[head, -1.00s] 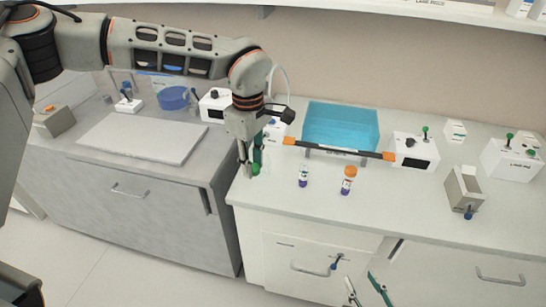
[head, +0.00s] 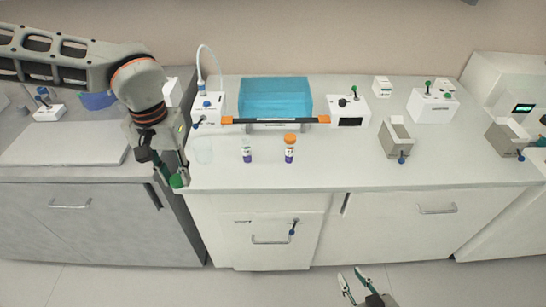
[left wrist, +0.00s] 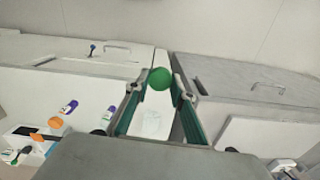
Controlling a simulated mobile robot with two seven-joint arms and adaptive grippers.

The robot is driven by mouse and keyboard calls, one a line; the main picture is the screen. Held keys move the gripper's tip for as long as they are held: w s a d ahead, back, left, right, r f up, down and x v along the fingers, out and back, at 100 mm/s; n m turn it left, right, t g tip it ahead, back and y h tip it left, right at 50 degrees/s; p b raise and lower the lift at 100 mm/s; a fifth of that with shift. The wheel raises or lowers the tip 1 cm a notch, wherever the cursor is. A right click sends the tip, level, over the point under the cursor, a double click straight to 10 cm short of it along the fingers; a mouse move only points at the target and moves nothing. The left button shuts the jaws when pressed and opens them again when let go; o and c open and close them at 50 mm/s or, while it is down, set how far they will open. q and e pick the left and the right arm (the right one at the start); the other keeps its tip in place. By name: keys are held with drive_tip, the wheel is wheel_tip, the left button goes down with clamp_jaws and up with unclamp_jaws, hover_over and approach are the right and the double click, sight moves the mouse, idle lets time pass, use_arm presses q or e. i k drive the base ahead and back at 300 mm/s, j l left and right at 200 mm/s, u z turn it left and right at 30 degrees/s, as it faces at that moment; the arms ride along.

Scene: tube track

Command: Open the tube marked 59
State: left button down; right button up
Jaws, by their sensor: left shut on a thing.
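Two small tubes with purple lower parts stand upright on the white counter. The left tube (head: 247,152) shows no coloured cap; the right tube (head: 289,150) has an orange cap (head: 290,139). My left gripper (head: 172,178) is shut on a green round thing (left wrist: 160,78), perhaps a cap, held at the counter's front left corner, apart from the tubes. My right gripper (head: 352,280) is low in front of the cabinets, open and empty.
A clear beaker-like vessel (head: 204,151) stands beside my left gripper. Behind the tubes are a blue bath (head: 275,97) and an orange-ended black bar (head: 275,120). White devices (head: 348,110) and a grey box (head: 396,138) stand right. The counter's front middle is clear.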

sight(246, 144)
drive_tip(key=i+j+z, duration=0.2)
drive_tip(key=z, duration=0.15)
drive_tip(key=i+j+z, duration=0.1)
drive_tip(key=j+z, duration=0.2)
drive_tip(key=i+j+z, duration=0.1)
drive_tip(key=j+z, duration=0.25)
drive_tip(key=j, duration=0.1)
